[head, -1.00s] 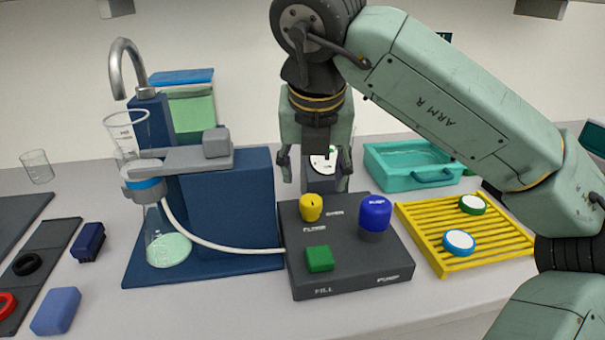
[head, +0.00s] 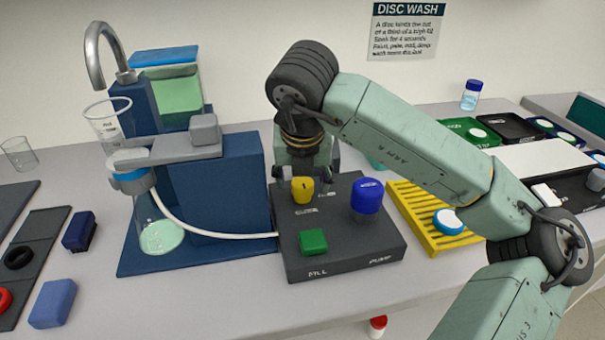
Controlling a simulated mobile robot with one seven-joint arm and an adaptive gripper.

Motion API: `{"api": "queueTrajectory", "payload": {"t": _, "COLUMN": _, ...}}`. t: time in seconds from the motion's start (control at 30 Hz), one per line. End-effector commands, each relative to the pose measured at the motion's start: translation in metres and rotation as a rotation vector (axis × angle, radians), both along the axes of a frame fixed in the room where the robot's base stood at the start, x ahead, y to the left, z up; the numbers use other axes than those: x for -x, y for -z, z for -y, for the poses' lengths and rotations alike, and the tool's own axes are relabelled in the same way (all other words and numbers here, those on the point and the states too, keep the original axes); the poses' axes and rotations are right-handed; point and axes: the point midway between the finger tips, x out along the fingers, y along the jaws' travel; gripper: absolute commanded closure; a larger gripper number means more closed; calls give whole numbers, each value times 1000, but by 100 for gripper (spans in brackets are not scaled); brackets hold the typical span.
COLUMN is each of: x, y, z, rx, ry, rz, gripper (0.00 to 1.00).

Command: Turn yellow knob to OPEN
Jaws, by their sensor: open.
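The yellow knob (head: 302,189) stands upright at the back left of the dark control box (head: 340,255). Small white lettering lies beside and in front of it, too small to read surely. My gripper (head: 306,172) points down at the knob from above and behind. Its fingers are open, one to each side of the knob at the back of the box. I cannot tell whether they touch the knob or how deep they reach. The knob's top mark is not clear in this view.
A blue knob (head: 367,196) stands right of the yellow one, and a green button (head: 313,241) in front. A white hose (head: 220,234) runs from the flask (head: 160,235) to the box. A yellow rack (head: 437,240) stands to the right, partly behind my arm.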

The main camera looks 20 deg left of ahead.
Motion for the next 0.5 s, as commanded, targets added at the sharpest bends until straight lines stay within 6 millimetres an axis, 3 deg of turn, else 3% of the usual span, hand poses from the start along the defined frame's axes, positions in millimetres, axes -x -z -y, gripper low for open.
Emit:
{"api": "queueTrajectory", "payload": {"t": 0.33, "x": -1, "y": 4, "z": -1, "rx": 0, "ry": -1, "rz": 1, "gripper": 44}}
{"api": "queueTrajectory", "payload": {"t": 0.5, "x": -1, "y": 4, "z": -1, "rx": 0, "ry": -1, "rz": 1, "gripper": 56}}
